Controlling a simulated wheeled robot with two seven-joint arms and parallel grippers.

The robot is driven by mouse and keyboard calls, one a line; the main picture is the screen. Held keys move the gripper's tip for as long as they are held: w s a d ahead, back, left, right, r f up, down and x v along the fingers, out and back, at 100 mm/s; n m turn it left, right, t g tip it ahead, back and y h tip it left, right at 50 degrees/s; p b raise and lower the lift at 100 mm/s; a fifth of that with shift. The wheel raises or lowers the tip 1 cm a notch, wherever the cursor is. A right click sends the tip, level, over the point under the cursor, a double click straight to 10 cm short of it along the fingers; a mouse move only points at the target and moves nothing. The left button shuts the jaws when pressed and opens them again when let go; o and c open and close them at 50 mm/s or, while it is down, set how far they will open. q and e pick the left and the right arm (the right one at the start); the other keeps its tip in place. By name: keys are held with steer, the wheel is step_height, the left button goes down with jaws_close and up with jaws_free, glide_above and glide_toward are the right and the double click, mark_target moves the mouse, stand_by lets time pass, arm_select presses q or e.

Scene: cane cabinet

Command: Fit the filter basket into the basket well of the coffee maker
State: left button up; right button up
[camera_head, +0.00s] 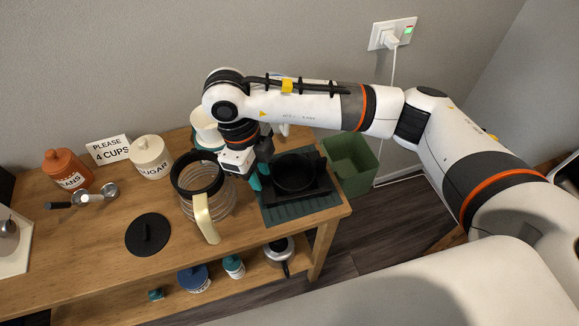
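The black coffee maker (318,187) stands on a teal mat (300,209) at the right end of the wooden table. A round black opening or bowl (294,172) shows on its top; I cannot tell whether this is the empty basket well or the filter basket in it. My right gripper (262,172) is at the coffee maker's left edge, pointing down, close to a small teal piece. Its fingertips are partly hidden, so I cannot see whether it grips anything. The glass carafe (221,206) with a cream handle stands just left of it. My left gripper is out of view.
A black lid (148,234) lies left of the carafe. A green bin (350,163) is beyond the table's right edge.

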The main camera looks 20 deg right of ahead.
steer(key=w+d+h, duration=0.2)
steer(key=d, duration=0.1)
steer(key=p, duration=0.2)
glide_above(284, 185)
steer(key=s+a, duration=0.1)
steer(key=s, duration=0.3)
steer(key=shift+t, duration=0.4)
steer(key=f, duration=1)
steer(key=shift+w, duration=0.25)
steer(key=shift+f, duration=0.2)
jaws_close()
